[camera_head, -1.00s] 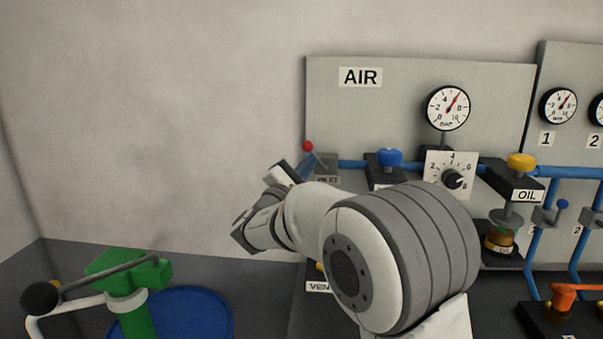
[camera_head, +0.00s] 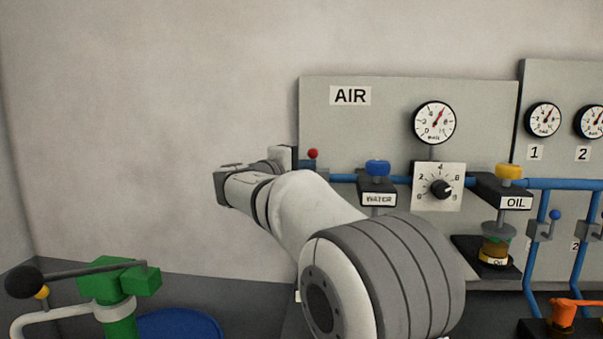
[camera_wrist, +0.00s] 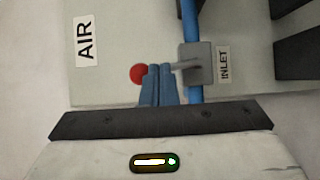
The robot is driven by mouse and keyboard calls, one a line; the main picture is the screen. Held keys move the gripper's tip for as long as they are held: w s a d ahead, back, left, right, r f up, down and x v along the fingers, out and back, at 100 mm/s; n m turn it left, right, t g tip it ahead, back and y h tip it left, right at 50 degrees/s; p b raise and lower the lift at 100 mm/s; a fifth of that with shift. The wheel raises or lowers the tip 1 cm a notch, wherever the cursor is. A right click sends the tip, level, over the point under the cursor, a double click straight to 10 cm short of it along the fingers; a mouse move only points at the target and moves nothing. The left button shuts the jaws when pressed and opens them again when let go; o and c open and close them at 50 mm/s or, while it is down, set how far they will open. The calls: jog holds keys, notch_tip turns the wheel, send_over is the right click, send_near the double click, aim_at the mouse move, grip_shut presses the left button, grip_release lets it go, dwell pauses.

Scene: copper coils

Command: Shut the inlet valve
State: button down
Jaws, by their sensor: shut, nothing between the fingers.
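The inlet valve shows in the wrist view as a grey block (camera_wrist: 197,64) on a blue pipe, beside an INLET label (camera_wrist: 224,65). Its lever has a red ball (camera_wrist: 138,73), also visible in the head view (camera_head: 313,153). The lever lies across the pipe, standing roughly upright from it, slightly tilted. My gripper (camera_wrist: 160,68) is shut and empty. Its blue fingertips overlap the lever between ball and block, and hide part of it; contact is hard to tell.
To the right are the blue WATER knob (camera_head: 377,167), a dial (camera_head: 440,188), a pressure gauge (camera_head: 434,122) and the yellow OIL knob (camera_head: 509,171). A green vice-like fixture (camera_head: 118,283) and blue drum (camera_head: 180,324) stand lower left. The wall left of the panel is bare.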

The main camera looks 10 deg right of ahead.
jog(key=shift+d+f, duration=0.1)
jog(key=shift+d, duration=0.05)
jog(key=b+v, duration=0.1)
jog(key=v, duration=1.3)
jog(key=shift+f+b, duration=0.35)
jog(key=shift+b, duration=0.05)
